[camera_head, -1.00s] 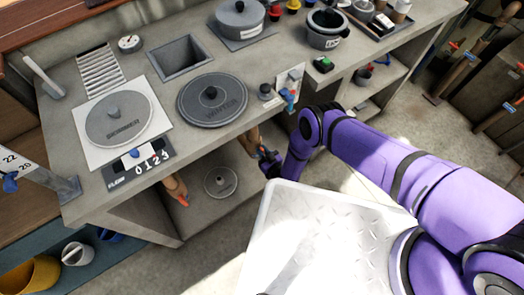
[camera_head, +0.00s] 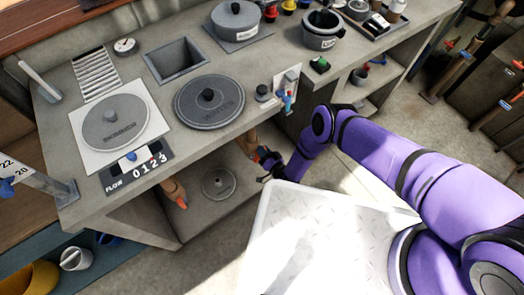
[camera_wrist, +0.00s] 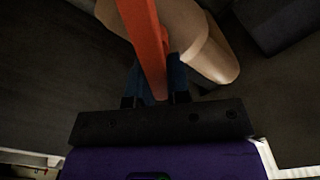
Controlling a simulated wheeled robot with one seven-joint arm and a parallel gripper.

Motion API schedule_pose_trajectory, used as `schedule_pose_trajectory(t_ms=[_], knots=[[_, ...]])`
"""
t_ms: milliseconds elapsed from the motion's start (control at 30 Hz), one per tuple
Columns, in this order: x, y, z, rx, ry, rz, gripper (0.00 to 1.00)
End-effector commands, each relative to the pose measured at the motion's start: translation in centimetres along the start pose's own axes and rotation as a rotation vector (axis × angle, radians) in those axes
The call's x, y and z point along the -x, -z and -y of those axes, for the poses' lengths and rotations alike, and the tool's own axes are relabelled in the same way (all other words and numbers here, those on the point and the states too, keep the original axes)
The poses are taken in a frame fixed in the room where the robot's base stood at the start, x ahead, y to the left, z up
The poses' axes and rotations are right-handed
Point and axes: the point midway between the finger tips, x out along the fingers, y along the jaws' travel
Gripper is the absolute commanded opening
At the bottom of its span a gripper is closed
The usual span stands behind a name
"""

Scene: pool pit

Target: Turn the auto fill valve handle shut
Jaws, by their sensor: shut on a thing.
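A red-orange handle (camera_wrist: 146,40) runs down between the two blue fingers in the wrist view. My gripper (camera_wrist: 155,78) is shut on this handle. A tan pipe or valve body (camera_wrist: 195,40) lies right behind the handle. In the head view my gripper (camera_head: 268,160) is under the counter's front edge, at a brown pipe (camera_head: 251,139). Only a small red-orange bit of the handle shows there, and my gripper hides most of it. No label on the handle is readable.
A second brown pipe with a red-orange handle (camera_head: 182,204) stands to the left under the counter. A round grey lid (camera_head: 219,183) lies on the lower shelf between. A blue-handled fitting (camera_head: 287,100) is above.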

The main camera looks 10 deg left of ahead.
Motion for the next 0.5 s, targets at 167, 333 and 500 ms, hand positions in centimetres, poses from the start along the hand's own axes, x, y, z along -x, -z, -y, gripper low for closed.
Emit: schedule_pose_trajectory(t_ms=[167, 333, 500], knots=[[0.19, -0.36, -0.4, -0.152, -0.001, 0.008, 0.0], [0.22, -0.48, -0.7, -0.279, -0.002, 0.01, 0.0], [0.21, -0.54, -0.95, -0.373, -0.002, 0.009, 0.0]])
